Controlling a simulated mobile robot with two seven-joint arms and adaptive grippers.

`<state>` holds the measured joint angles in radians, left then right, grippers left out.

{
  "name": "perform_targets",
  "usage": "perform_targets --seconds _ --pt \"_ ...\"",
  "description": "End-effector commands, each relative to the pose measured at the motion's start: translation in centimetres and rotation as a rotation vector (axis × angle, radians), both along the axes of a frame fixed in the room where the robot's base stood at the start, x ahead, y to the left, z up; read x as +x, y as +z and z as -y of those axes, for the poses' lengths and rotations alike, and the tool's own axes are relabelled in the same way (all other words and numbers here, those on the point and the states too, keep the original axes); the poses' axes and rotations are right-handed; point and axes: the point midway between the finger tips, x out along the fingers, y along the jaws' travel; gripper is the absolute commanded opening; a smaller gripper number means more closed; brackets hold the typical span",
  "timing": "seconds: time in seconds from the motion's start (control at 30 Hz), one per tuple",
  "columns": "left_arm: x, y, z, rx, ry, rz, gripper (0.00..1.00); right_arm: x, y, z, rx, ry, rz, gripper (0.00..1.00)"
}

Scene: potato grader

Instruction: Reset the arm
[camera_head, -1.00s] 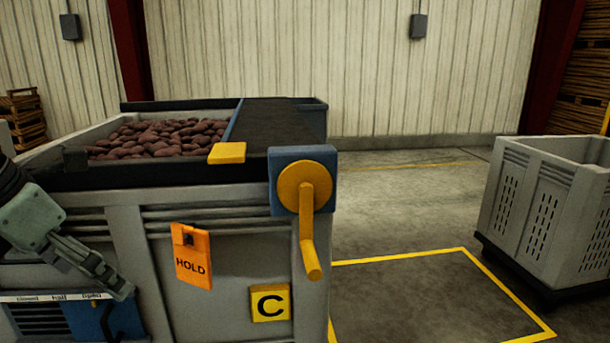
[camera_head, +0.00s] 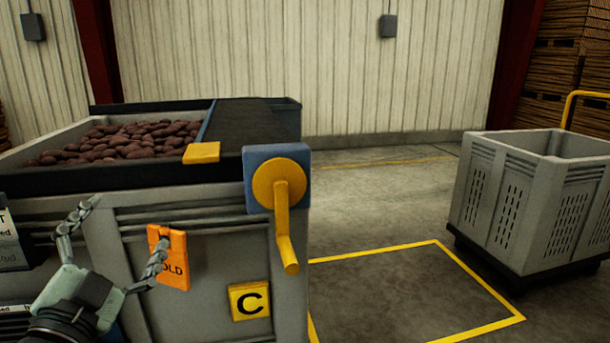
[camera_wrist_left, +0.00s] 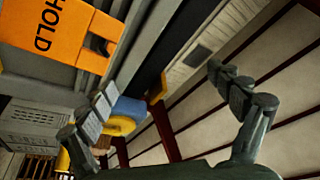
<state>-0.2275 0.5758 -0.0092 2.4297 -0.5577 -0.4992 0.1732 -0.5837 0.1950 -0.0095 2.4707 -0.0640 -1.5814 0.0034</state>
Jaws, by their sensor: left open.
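My left gripper (camera_head: 115,243) is at the lower left of the head view, in front of the grey potato bin (camera_head: 130,222). Its two fingers are spread wide with nothing between them. One finger overlaps the orange HOLD tag (camera_head: 172,279) in that view and hides part of its lettering. The left wrist view shows the open fingers (camera_wrist_left: 165,108) and the HOLD tag (camera_wrist_left: 48,32) at the upper left, apart from the fingers. My right gripper is in neither view.
Dark reddish potatoes (camera_head: 125,140) fill the bin. A slatted grey crate (camera_head: 530,195) stands right. The yellow-outlined floor area (camera_head: 400,290) is empty.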

Motion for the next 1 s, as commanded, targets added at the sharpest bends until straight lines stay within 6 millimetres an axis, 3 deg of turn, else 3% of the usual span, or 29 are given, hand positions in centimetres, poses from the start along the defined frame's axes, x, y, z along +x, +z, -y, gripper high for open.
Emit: perform_targets --seconds 0.03,0.2,0.3,0.4,0.6,0.8,0.83,1.0 --pt "-0.3 -3.6 -1.5 -0.082 0.069 -0.11 0.92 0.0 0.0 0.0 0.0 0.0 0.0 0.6" --pt "-3.8 -15.7 -4.6 -0.291 0.273 -0.492 0.92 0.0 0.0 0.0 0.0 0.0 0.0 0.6" --pt "-7.5 -21.9 -4.8 -0.382 0.363 -0.713 0.92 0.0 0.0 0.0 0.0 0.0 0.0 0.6" --pt "-11.1 -26.4 -4.2 -0.443 0.422 -0.893 0.92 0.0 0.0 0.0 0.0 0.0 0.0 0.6" --pt "-17.6 -31.9 -2.4 -0.519 0.491 -1.169 0.92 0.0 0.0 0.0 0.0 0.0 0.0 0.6" --pt "-23.2 -35.0 -0.3 -0.569 0.528 -1.388 0.92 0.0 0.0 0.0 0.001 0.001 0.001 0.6" --pt "-23.2 -35.3 -0.3 -0.569 0.529 -1.401 0.92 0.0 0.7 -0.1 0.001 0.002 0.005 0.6" --pt "-21.6 -39.0 -0.3 -0.573 0.517 -1.42 0.92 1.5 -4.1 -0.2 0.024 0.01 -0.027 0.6"
